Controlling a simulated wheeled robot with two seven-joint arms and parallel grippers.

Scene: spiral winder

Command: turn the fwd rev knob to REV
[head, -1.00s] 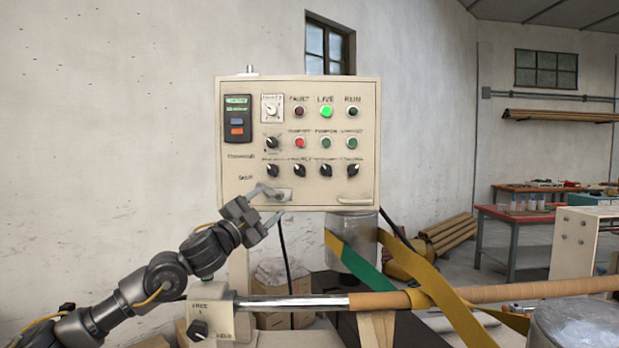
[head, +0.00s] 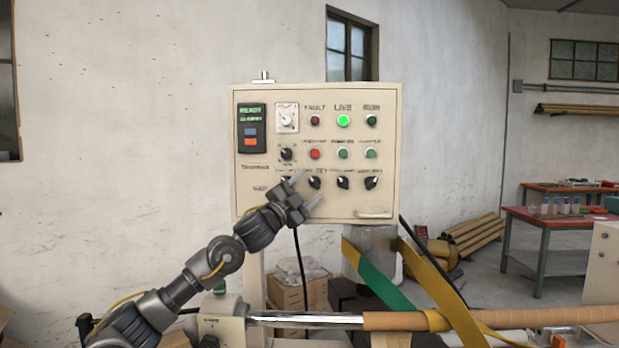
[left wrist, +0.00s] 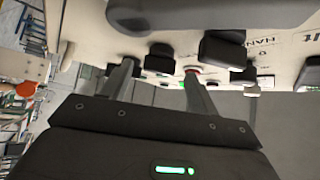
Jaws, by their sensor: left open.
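The beige control panel (head: 384,150) stands upright in the head view. Its bottom row has several black knobs, including one (head: 314,183) beside my gripper, one (head: 343,183) and one (head: 371,183). Their small labels are too blurred to tell which is the fwd rev knob or where it points. My left gripper (head: 307,190) is open in front of the lower left of this row and partly hides the leftmost knob. In the left wrist view its two fingers (left wrist: 158,78) are spread, with black knobs (left wrist: 222,48) beyond them. I cannot tell whether they touch one. My right gripper is not in view.
The panel also has a green LIVE lamp (head: 343,121), a red button (head: 315,154) and a lit display (head: 251,110). A handle (head: 375,212) is at its lower right. Below run a wrapped tube (head: 490,317) and yellow-green straps (head: 380,275).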

